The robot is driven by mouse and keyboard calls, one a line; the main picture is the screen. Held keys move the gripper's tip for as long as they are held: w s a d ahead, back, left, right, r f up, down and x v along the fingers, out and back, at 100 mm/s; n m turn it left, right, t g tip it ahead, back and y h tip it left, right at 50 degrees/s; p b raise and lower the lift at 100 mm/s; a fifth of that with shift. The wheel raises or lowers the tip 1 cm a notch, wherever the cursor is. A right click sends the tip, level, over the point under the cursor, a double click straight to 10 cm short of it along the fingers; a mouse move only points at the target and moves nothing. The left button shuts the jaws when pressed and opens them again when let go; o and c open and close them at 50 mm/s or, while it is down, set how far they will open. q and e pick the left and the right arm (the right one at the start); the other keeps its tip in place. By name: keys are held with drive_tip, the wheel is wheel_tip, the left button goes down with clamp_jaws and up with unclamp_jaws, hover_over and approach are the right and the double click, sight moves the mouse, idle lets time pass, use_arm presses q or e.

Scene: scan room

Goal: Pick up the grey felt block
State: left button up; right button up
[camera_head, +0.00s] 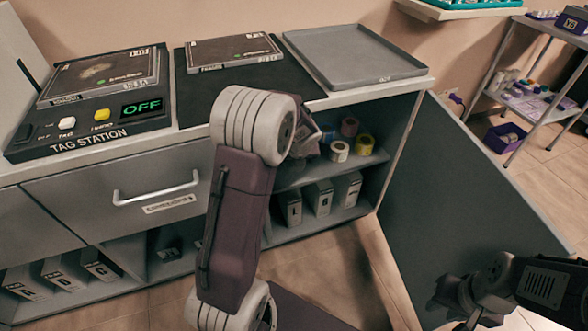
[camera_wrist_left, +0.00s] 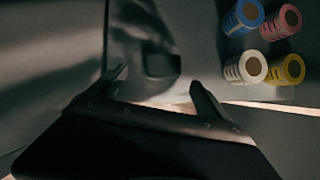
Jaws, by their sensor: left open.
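A small dark grey block (camera_wrist_left: 162,65), which looks like the grey felt block, lies on the shelf surface in the left wrist view. My left gripper (camera_wrist_left: 158,82) is open, with one finger on each side of the block's near side and nothing visibly held; contact cannot be told. In the head view my left arm reaches into the open cabinet and hides the block; part of the left gripper (camera_head: 308,140) shows on the upper shelf. My right gripper (camera_head: 472,316) is low at the right, in front of the open door, its jaws unclear.
Tape rolls, including a white one (camera_head: 339,151) and a yellow one (camera_head: 364,145), stand just right of my left gripper. The open cabinet door (camera_head: 450,200) stands at the right. A grey tray (camera_head: 350,55) lies on the counter.

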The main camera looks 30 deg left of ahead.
use_arm(q)
drive_tip(key=shift+w+a+f, duration=0.15)
drive_tip(key=shift+w+f, duration=0.05)
drive_tip(key=shift+f, duration=0.4)
drive_tip(key=b+x, duration=0.4)
drive_tip(key=shift+w+f, duration=0.3)
drive_tip(key=shift+f, duration=0.05)
drive_tip(key=shift+w, duration=0.1)
use_arm(e)
wheel_tip(320, 180, down, 5)
use_arm(q)
drive_tip(key=c, duration=1.4)
drive_tip(key=shift+r+p, duration=1.05)
drive_tip(key=shift+p, duration=0.05)
drive_tip(key=s+d, duration=0.3)
drive_tip(key=s, duration=0.1)
drive_tip(key=s+d+b, duration=0.1)
drive_tip(key=s+d, duration=0.3)
drive_tip(key=s, duration=0.1)
drive_tip(key=s+d, duration=0.4)
drive_tip(key=s, duration=0.1)
drive_tip(key=shift+s+d+f, duration=0.1)
drive_tip(key=shift+f, duration=0.15)
use_arm(e)
drive_tip(key=shift+r, duration=0.4)
